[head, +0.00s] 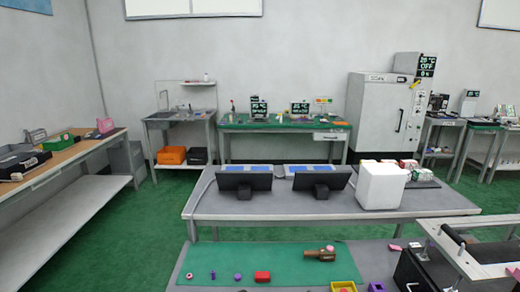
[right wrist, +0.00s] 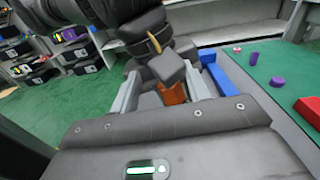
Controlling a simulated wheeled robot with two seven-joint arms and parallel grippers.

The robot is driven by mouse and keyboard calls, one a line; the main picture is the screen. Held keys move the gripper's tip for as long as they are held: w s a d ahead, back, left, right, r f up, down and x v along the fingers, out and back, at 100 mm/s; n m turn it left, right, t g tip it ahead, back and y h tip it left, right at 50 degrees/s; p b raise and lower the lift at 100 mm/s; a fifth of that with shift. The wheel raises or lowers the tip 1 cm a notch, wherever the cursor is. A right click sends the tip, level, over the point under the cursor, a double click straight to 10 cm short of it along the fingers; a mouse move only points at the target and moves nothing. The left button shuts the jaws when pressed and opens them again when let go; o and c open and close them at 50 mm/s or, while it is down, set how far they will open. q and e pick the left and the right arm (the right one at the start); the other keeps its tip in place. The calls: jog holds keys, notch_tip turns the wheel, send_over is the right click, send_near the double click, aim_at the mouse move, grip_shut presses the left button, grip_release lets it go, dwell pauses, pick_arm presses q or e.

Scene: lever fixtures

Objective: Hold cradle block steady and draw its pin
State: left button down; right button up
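In the right wrist view, my right gripper (right wrist: 163,88) has two pale grey fingers standing apart. A small orange-brown block (right wrist: 173,94) and a dark grey cube-shaped piece (right wrist: 167,67) appear in or beyond the gap between them. I see no clear grip on either one. A thin tan peg-like piece (right wrist: 155,43) stands above the cube. I cannot tell for sure which of these is the cradle block or its pin. Dark arm-like links fill the top of that view and hide part of the scene. Neither gripper shows in the head view, and I cannot make out my left gripper.
A green mat (head: 290,258) bears a red block (head: 262,277), a purple cylinder (head: 237,278), and a brown piece (head: 319,255). A yellow open box (head: 343,287) is at the front. A blue bar (right wrist: 222,77) lies right of my right gripper. A grey frame (head: 462,250) stands at right.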

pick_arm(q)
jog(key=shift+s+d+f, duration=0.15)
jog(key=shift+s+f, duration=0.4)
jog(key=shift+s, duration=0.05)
pick_arm(e)
jog(key=shift+w+a+r+n, duration=0.15)
jog(key=shift+a+r, duration=0.1)
jog(key=shift+r, duration=0.2)
jog(key=shift+w+a+r+n, duration=0.1)
jog(key=shift+a+r+n, duration=0.1)
jog(key=shift+r, duration=0.25)
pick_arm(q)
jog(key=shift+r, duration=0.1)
pick_arm(e)
jog(key=shift+s+f, duration=0.1)
jog(key=shift+f, duration=0.1)
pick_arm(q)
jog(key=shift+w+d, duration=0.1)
pick_arm(e)
jog(key=shift+d, duration=0.1)
